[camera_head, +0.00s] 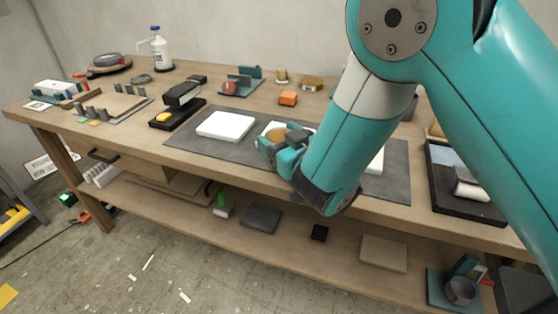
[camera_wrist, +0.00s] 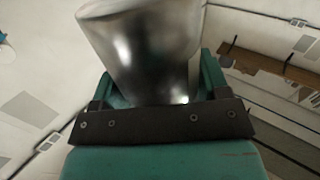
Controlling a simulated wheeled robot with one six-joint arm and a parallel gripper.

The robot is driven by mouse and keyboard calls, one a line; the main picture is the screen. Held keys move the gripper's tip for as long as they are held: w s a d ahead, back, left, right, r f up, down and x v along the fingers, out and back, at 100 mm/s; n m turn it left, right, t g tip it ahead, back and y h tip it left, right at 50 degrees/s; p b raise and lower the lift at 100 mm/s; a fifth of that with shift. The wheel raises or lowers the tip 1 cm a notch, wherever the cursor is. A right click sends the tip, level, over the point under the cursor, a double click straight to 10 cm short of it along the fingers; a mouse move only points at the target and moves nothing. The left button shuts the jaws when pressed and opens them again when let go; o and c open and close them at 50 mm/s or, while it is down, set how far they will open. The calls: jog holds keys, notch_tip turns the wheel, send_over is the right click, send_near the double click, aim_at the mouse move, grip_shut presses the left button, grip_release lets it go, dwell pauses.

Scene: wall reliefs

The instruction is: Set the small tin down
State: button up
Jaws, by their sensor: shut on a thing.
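My gripper (camera_head: 275,146) is shut on the small tin and holds it over the grey mat (camera_head: 398,150) on the workbench. In the wrist view the tin (camera_wrist: 145,45) is a shiny, blurred metal cylinder between the two green fingers. In the head view only a tan, rounded part of the tin (camera_head: 276,134) shows between the fingers. My gripper and forearm hide the rest. I cannot tell whether its base touches anything. A white slab lies just behind it, mostly hidden.
A white slab (camera_head: 226,125) lies left on the mat; another (camera_head: 376,162) is partly behind my arm. A black tray (camera_head: 460,205) is at right. The lower shelf (camera_head: 335,255) holds scattered items.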

jog(key=shift+f+b, duration=1.6)
jog(key=shift+f, duration=0.15)
jog(key=shift+f, duration=0.2)
jog(key=o, duration=1.2)
jog(key=shift+c, duration=0.2)
